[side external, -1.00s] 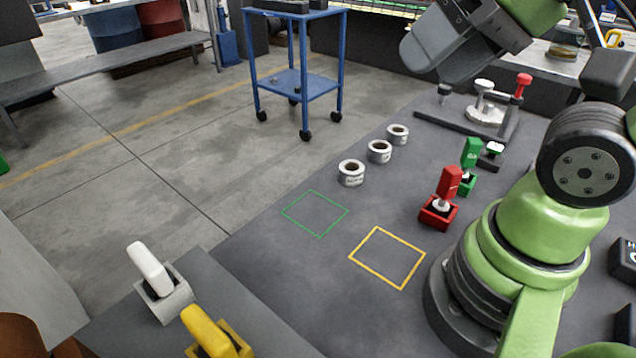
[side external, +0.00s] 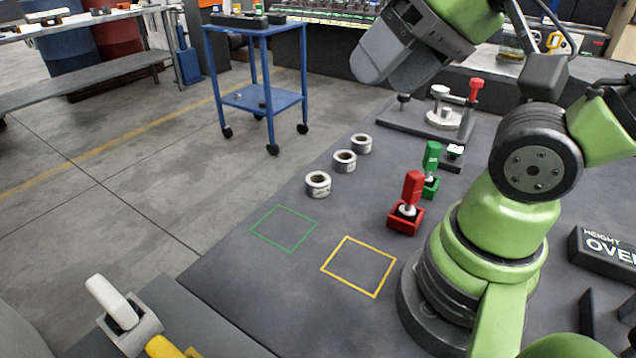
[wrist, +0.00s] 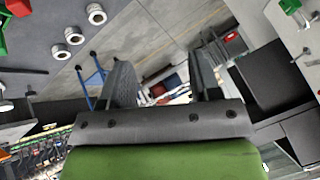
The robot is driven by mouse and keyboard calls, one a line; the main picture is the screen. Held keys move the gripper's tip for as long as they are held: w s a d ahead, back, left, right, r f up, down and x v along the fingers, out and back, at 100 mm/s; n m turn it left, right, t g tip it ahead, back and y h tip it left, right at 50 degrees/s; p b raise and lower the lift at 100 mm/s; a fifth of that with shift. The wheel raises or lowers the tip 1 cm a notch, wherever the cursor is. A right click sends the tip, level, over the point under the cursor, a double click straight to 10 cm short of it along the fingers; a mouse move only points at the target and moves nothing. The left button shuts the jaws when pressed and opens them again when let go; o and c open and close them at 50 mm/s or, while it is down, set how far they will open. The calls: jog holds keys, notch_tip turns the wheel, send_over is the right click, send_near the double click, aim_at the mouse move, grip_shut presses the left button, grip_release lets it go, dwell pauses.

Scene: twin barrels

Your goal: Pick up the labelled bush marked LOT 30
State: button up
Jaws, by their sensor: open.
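Three short white ring-shaped bushes with dark bores stand in a slanting row on the grey table: a near one (side external: 318,184), a middle one (side external: 345,161) and a far one (side external: 361,143). Dark label marks show on their sides, but I cannot read which is LOT 30. In the wrist view the bushes lie at the upper left: one (wrist: 96,14), another (wrist: 74,36) and a third (wrist: 60,52). My gripper (wrist: 163,78) is open, with nothing seen between its fingers. In the side view it hangs high above the table's back part, clear of the bushes.
A green outlined square (side external: 284,229) and a yellow one (side external: 358,267) lie empty on the table. A red-handled block (side external: 406,218) and a green-handled one (side external: 431,183) stand right of the bushes. A fixture with a red knob (side external: 437,118) stands behind. A blue cart (side external: 262,98) stands beyond the table.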

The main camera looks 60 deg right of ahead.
jog(key=o, duration=0.5)
jog(key=shift+o, duration=0.2)
jog(key=n+g+h, duration=0.2)
jog(key=n+g, duration=0.2)
jog(key=g, duration=0.3)
send_over(318, 181)
jog(key=a, duration=0.2)
jog(key=f, duration=2.5)
jog(key=shift+s+d, duration=0.1)
jog(key=shift+s, duration=0.15)
jog(key=shift+s+d+f, duration=0.1)
jog(key=shift+d+f, duration=0.05)
jog(key=shift+f, duration=1.35)
jog(key=shift+d+f, duration=0.1)
jog(key=shift+f, duration=1.4)
